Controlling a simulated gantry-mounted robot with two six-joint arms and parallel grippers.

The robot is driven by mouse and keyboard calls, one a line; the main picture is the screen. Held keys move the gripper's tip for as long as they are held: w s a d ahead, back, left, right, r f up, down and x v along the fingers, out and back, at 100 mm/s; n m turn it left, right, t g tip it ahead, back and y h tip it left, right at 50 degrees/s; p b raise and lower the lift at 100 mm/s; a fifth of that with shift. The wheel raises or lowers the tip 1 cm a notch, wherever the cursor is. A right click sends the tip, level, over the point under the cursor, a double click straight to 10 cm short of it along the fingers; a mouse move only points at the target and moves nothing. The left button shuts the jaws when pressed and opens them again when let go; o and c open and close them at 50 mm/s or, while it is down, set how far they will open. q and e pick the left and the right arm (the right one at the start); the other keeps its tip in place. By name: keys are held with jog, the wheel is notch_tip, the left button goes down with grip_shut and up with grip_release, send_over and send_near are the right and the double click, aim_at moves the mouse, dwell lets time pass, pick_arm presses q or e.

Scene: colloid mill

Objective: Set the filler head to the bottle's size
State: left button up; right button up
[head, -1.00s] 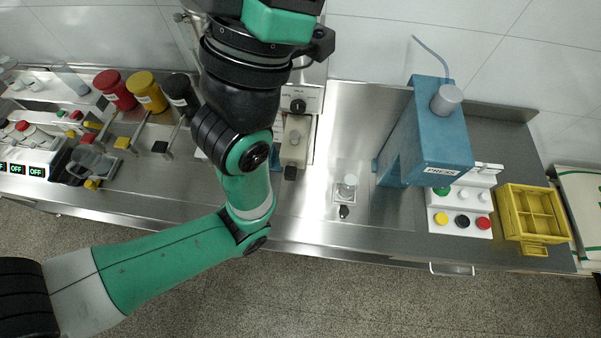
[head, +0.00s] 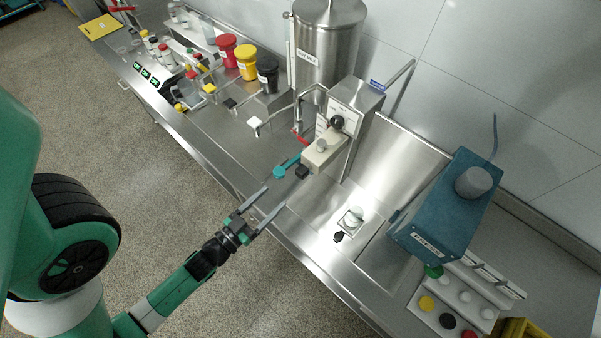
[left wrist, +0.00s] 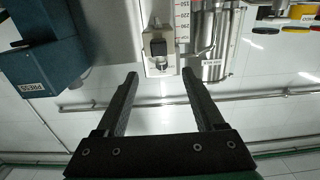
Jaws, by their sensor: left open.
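The filler head (head: 322,152) is a beige block sticking out from a grey metal column (head: 352,112) with a black dial (head: 337,122). A black knob (head: 302,171) is at its front end. The left wrist view also shows the filler head (left wrist: 158,48), next to a numbered scale (left wrist: 183,22) with red marks. The bottle (head: 354,216) is a small clear container on a pale square pad on the bench. My left gripper (head: 274,198) is open and empty, in front of the filler head and apart from it. Its fingers also show in the left wrist view (left wrist: 160,74).
A blue press (head: 440,215) stands right of the bottle, beside a white button panel (head: 458,305). A steel tank (head: 325,45) and red, yellow and black cups stand behind.

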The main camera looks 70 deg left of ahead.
aim_at(298, 174)
pick_arm(q)
jog(key=x, duration=1.1)
jog(key=shift+w+a, duration=0.15)
jog(key=shift+w, duration=0.2)
jog(key=shift+r, duration=0.1)
grip_shut()
dwell(0.7)
